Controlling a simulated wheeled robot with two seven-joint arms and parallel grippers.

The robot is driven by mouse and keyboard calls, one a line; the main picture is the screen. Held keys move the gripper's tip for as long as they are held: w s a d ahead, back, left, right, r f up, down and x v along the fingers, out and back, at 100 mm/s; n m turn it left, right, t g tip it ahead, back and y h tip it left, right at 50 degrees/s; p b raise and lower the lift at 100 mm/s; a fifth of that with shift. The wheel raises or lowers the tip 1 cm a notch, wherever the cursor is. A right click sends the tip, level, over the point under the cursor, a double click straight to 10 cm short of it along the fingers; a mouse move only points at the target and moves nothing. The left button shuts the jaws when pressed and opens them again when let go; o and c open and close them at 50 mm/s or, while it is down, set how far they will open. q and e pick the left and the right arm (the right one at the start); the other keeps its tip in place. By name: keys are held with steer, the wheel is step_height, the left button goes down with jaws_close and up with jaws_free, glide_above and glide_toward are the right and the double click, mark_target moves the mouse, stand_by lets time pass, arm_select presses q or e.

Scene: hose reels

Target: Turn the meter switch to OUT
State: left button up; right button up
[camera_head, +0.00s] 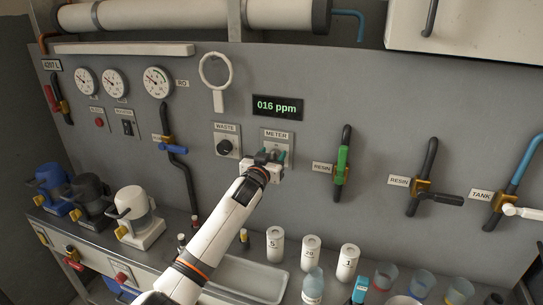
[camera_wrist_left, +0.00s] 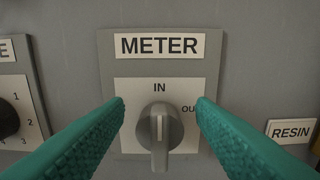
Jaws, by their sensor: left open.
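The meter switch (camera_wrist_left: 158,134) is a grey knob on a white plate below the METER label (camera_wrist_left: 160,45) in the left wrist view. Its grip bar stands upright, in line with the IN mark (camera_wrist_left: 159,87). The OUT mark (camera_wrist_left: 188,108) is to its right, partly covered by a finger. My left gripper (camera_head: 268,157) is in front of the meter plate in the head view and mostly hides the switch. Its teal fingers are open, one on each side of the knob, with visible gaps. My right gripper is not in view.
The WASTE switch (camera_head: 224,147) is just left of the meter. A display (camera_head: 277,107) above reads 016 ppm. A green-handled RESIN valve (camera_head: 342,160) is to the right. White canisters (camera_head: 311,253), a bottle (camera_head: 313,287) and cups stand on the counter below.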

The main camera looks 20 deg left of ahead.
arm_select(q)
steer(key=c, duration=0.9)
steer(key=shift+c, duration=0.2)
steer(key=m, duration=0.3)
steer(key=shift+d+m, duration=0.25)
steer(key=shift+m, duration=0.15)
steer(key=m, duration=0.3)
steer(key=shift+d+f+m+p, duration=0.2)
steer(key=shift+d+m+p, duration=0.05)
steer(key=shift+m+p, duration=0.15)
steer(key=m, duration=0.3)
steer(key=shift+d+f, duration=0.2)
steer(key=shift+d+f+m, duration=0.1)
steer(key=shift+f+m, duration=0.05)
steer(key=shift+m, duration=0.65)
steer(key=shift+f+m, duration=0.1)
steer(key=shift+m, duration=0.7)
